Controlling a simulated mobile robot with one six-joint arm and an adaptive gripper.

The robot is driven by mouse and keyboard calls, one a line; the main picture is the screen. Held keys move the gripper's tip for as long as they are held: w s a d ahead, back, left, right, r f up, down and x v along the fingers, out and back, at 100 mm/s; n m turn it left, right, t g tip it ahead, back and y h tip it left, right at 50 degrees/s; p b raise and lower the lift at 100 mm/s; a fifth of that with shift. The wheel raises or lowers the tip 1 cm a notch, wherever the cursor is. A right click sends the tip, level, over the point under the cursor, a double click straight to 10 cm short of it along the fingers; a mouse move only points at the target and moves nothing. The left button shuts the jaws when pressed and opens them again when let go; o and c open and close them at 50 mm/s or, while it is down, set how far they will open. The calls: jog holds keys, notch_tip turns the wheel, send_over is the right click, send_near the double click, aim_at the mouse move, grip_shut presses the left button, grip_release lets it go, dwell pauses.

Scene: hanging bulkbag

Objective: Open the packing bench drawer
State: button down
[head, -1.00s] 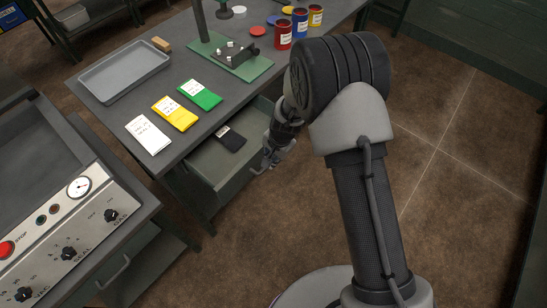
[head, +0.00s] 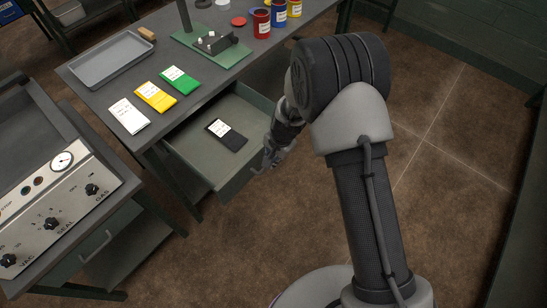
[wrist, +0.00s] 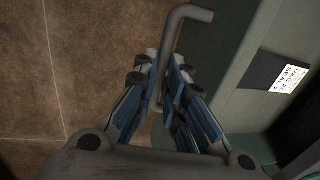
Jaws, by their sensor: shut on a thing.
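The packing bench drawer (head: 196,150) is pulled out from under the bench (head: 97,95) and stands open. A black packet with a white label (head: 226,134) lies inside it; the packet also shows in the wrist view (wrist: 276,70). My gripper (head: 268,160) is at the drawer's front. In the wrist view my gripper (wrist: 163,88) is shut on the grey bar handle (wrist: 176,32), which runs between the fingers. In the head view my gripper and arm hide part of the handle and the drawer's right end.
A grey tray (head: 112,60), white, yellow and green packets (head: 155,97), a green-based fixture (head: 212,46) and several jars (head: 261,21) are on the bench top. A control-panel machine (head: 60,215) stands at the left. The brown floor (head: 440,150) at right is clear.

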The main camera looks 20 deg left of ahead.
jog(key=c, duration=1.7)
grip_release()
jog(key=shift+o, duration=0.2)
notch_tip(320, 180, up, 12)
jog(key=d, duration=0.2)
jog(key=shift+s, duration=0.45)
jog(key=shift+d+f, duration=0.1)
jog(key=shift+f, duration=0.05)
